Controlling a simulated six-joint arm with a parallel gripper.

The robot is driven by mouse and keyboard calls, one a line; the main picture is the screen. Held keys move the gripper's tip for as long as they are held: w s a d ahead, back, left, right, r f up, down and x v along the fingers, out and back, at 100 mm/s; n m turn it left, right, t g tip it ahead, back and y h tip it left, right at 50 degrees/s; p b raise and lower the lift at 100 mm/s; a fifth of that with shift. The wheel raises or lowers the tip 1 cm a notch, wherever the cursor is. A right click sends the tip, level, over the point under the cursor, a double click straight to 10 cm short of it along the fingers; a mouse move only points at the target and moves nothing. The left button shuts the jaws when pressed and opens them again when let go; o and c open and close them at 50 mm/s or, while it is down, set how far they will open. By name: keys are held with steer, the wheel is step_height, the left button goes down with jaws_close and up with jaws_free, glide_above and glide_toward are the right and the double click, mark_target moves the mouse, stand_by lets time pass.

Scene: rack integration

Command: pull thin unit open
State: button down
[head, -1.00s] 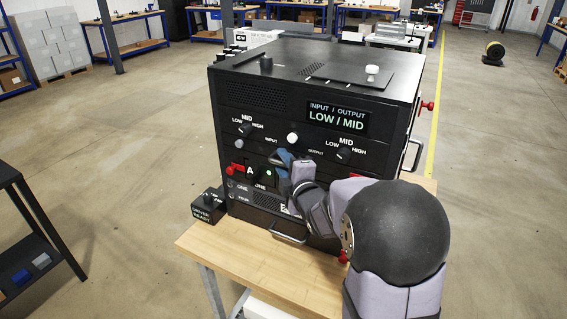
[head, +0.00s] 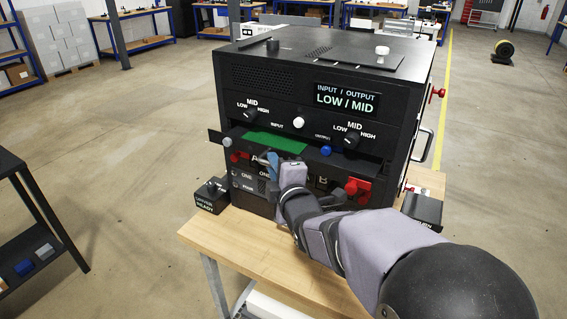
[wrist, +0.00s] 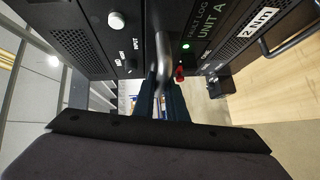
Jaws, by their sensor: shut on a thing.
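The thin unit (head: 308,156) stands partly out of the front of the black rack (head: 300,95), below the MID dials. Its open top shows a green board (head: 275,143). My gripper (head: 272,160) is in front of it, left of centre. In the wrist view my gripper's dark blue fingers (wrist: 165,98) are shut on a metal handle bar (wrist: 162,50). The gripper and arm hide part of the front below the unit. A blue knob (head: 326,151) sits toward the unit's right end and a pale knob (head: 227,141) at its left end.
Red latches (head: 358,188) show at the lower right front. A small black READY box (head: 210,196) stands left of the rack, and another dark box (head: 422,207) stands right. The wooden bench top (head: 235,245) is clear in front. A dark shelf (head: 38,235) stands at left.

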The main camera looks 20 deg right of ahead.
steer(key=s+a, duration=0.4)
steer(key=shift+r+b, duration=0.1)
steer(key=shift+b, duration=0.3)
steer(key=c, duration=1.8)
jaws_free()
